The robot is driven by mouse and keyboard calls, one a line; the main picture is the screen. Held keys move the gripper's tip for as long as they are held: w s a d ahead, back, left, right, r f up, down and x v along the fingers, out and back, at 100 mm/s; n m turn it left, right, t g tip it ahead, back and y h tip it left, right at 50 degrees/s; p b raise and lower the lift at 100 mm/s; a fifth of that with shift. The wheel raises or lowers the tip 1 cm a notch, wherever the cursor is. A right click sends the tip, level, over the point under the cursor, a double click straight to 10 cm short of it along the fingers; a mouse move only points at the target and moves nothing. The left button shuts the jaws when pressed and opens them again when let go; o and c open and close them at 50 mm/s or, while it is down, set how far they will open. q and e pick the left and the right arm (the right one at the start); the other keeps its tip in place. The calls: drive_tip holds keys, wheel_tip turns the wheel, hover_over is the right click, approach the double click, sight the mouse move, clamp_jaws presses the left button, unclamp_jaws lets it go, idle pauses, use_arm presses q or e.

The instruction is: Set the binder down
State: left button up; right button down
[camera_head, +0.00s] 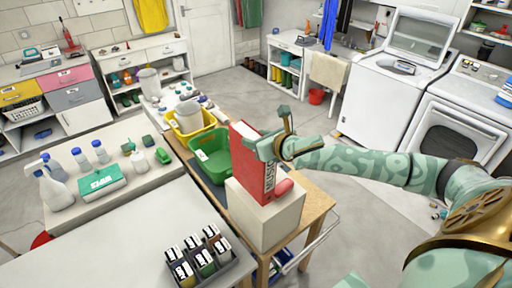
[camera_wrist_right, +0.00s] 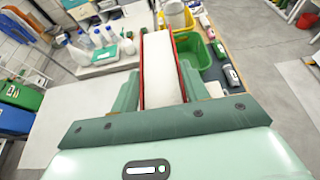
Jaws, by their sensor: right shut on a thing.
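The red binder (camera_head: 246,165) with white lettering on its spine is upright, just above or on top of a white block (camera_head: 262,222). I cannot tell whether its lower edge touches the block. My right gripper (camera_head: 268,147) is shut on the binder near its upper part, reaching in from the right. In the right wrist view, the binder (camera_wrist_right: 160,68) shows its white pages between red covers, with a finger on each side. My left gripper is not in view.
A green bin (camera_head: 211,160) and a yellow bin (camera_head: 190,131) stand behind the block on the wooden table (camera_head: 318,207). A small red object (camera_head: 284,187) is beside the binder.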

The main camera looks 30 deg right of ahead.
sight(252, 164)
drive_tip(key=shift+w+f, duration=0.4)
drive_tip(key=shift+f, duration=1.75)
drive_tip(key=c, duration=0.7)
unclamp_jaws()
